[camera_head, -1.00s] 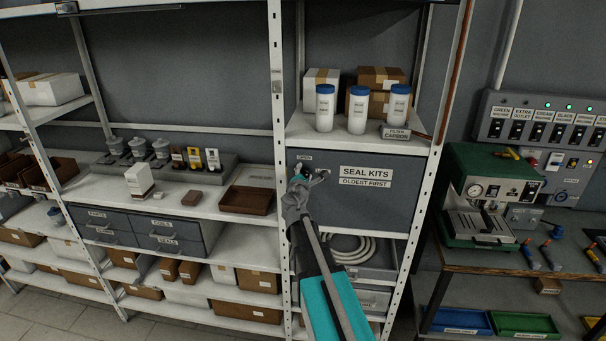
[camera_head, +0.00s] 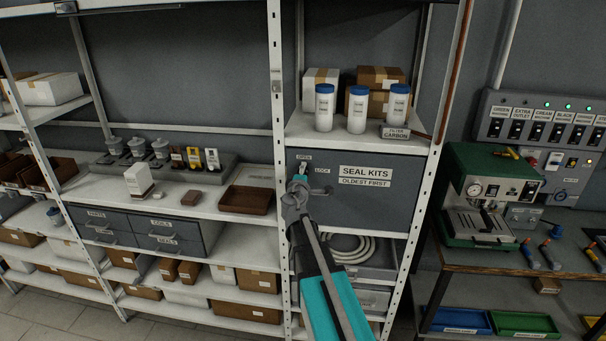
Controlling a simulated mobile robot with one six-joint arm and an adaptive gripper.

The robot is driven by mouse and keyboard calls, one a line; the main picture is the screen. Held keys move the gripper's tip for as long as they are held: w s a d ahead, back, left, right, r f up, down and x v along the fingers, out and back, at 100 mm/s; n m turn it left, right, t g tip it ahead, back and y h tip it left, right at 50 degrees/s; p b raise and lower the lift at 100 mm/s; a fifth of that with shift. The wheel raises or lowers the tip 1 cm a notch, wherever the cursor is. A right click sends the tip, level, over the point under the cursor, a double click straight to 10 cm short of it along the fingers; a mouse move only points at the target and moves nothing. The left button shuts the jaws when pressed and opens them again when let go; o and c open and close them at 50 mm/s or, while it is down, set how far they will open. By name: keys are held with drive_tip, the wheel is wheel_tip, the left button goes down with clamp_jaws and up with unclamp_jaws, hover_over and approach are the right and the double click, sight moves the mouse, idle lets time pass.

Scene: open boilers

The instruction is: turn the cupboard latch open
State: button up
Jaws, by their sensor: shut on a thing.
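The cupboard door (camera_head: 365,205) is a grey panel marked SEAL KITS, OLDEST FIRST, and it sits shut in the right-hand shelf bay. Its latch is at the door's upper left, mostly hidden behind my gripper (camera_head: 300,176). My gripper reaches up from below and is shut on the latch. The OPEN label (camera_head: 304,157) shows just above the gripper tips. The LOCK label (camera_head: 322,187) shows clear to their right. The grip now lies under OPEN, and the latch appears to point up toward that label.
White jars with blue lids (camera_head: 357,109) and cardboard boxes stand on the shelf above the door. A white shelf post (camera_head: 283,130) rises close to the left of my gripper. A green coffee machine (camera_head: 488,195) stands on the bench at the right.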

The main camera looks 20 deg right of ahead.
drive_tip(key=m, duration=0.5)
drive_tip(key=shift+m, duration=0.3)
drive_tip(key=m, duration=0.5)
drive_tip(key=shift+f, duration=0.1)
drive_tip(key=o, duration=1.1)
drive_tip(key=shift+w, duration=0.1)
drive_tip(key=shift+o, duration=0.2)
drive_tip(key=shift+a, duration=0.1)
drive_tip(key=v, duration=1.2)
drive_tip(key=shift+f, duration=0.1)
